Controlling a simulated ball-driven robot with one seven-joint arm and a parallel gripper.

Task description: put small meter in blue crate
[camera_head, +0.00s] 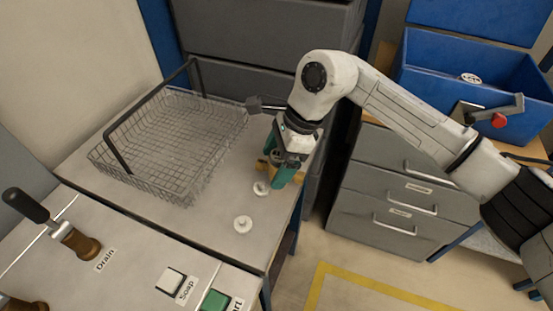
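My gripper (280,172) points down over the right end of the bench, with its green fingers low near the surface. A small brass-yellow thing (264,168), perhaps the small meter, shows partly behind and beside the fingers. The fingers hide most of it, so I cannot tell whether they are closed on it or around it. The blue crate (520,118) is at the upper right on a bench, well away from my gripper. A white round piece (470,78) is inside the crate.
A wire basket (122,137) with a dark handle stands left of my gripper. Two white round pieces, one nearer (243,224) and one beside the fingers (261,188), lie on the bench. A red-knobbed grey valve (499,119) shows at the crate. Grey drawers (400,200) stand below.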

